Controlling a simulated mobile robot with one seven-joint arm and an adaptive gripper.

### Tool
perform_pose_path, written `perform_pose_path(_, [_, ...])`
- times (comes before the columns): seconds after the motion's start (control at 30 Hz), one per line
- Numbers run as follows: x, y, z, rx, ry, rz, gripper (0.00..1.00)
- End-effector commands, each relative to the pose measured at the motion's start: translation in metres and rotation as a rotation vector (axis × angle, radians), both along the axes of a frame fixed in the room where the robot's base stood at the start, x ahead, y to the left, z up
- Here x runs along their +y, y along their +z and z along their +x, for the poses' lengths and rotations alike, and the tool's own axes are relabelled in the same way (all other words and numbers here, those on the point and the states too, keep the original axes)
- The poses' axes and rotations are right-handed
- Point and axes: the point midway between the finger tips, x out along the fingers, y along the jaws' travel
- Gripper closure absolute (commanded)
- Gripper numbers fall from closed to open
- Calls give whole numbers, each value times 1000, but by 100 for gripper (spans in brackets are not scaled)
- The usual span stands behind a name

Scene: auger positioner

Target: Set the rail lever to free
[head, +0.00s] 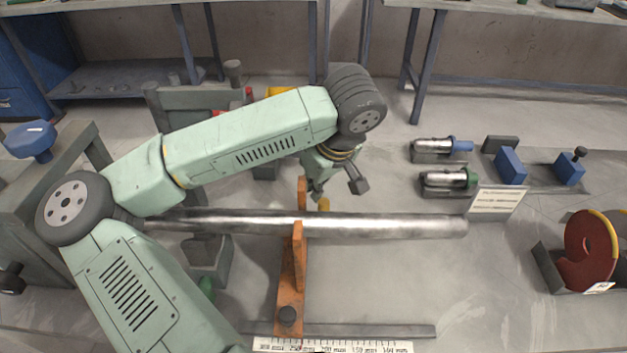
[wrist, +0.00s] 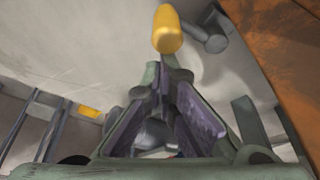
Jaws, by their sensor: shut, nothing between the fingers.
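My gripper (head: 316,190) is shut and empty, pointing down behind the steel tube beside the orange bracket (head: 298,262). In the wrist view its purple-lined fingers (wrist: 162,85) come together just short of a yellow handle end (wrist: 167,32). The yellow piece (head: 324,204) also shows in the head view, just behind the tube and close to the fingertips. It looks like the lever's grip; whether the fingers touch it I cannot tell. The lever's lower part is hidden by the tube, and its setting cannot be read. The orange bracket fills the right of the wrist view (wrist: 285,50).
A long steel tube (head: 400,225) lies across the bracket in front of my gripper. A rail (head: 400,330) with a printed scale (head: 335,345) runs along the front. Metal cylinders with blue (head: 462,146) and green (head: 471,177) ends and a red disc (head: 585,252) stand right.

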Motion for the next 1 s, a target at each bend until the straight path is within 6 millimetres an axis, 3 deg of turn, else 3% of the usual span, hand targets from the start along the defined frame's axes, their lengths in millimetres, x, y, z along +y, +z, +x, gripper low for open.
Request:
perform_pose_path(0.4, [-7, -6, -8, -3, -138, 2, 100])
perform_pose_path(1.0, [-11, 2, -14, 2, -139, -1, 100])
